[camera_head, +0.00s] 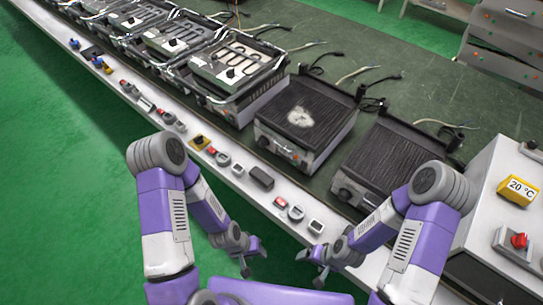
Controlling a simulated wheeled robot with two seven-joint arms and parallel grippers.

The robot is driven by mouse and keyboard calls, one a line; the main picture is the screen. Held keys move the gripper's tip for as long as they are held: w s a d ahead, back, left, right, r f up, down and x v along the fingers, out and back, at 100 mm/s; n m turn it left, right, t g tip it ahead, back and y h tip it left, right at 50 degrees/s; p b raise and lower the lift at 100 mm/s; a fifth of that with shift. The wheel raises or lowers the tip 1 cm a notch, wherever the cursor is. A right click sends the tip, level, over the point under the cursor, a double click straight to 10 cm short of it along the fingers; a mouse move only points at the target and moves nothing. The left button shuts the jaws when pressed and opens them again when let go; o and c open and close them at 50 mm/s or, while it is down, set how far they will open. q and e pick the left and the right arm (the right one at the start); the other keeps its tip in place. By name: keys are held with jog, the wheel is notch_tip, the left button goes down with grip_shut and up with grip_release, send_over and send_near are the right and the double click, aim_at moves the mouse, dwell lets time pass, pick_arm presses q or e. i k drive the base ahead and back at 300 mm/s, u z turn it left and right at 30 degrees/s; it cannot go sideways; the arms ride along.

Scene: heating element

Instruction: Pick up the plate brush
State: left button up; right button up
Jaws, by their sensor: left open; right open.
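I cannot make out a plate brush for certain. A small dark block (260,177) lies on the pale front ledge among the controls; it is too small to tell if it is a brush. A ribbed black heating plate (325,112) with a whitish patch on its surface sits behind the ledge. My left gripper (250,262) is open and empty, low in front of the ledge, apart from the dark block. My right gripper (312,268) is open and empty, a little to its right, by the ledge's near end.
A second ribbed plate (385,160) stands at right, partly behind my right arm. Several metal units (235,65) line the back left. Cables lie on the dark green table (425,90).

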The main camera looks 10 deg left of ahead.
aim_at(259, 175)
jog(key=z, duration=3.3)
jog(key=k, duration=1.15)
jog(key=u, duration=1.75)
jog(key=i, duration=0.5)
jog(key=u, duration=0.05)
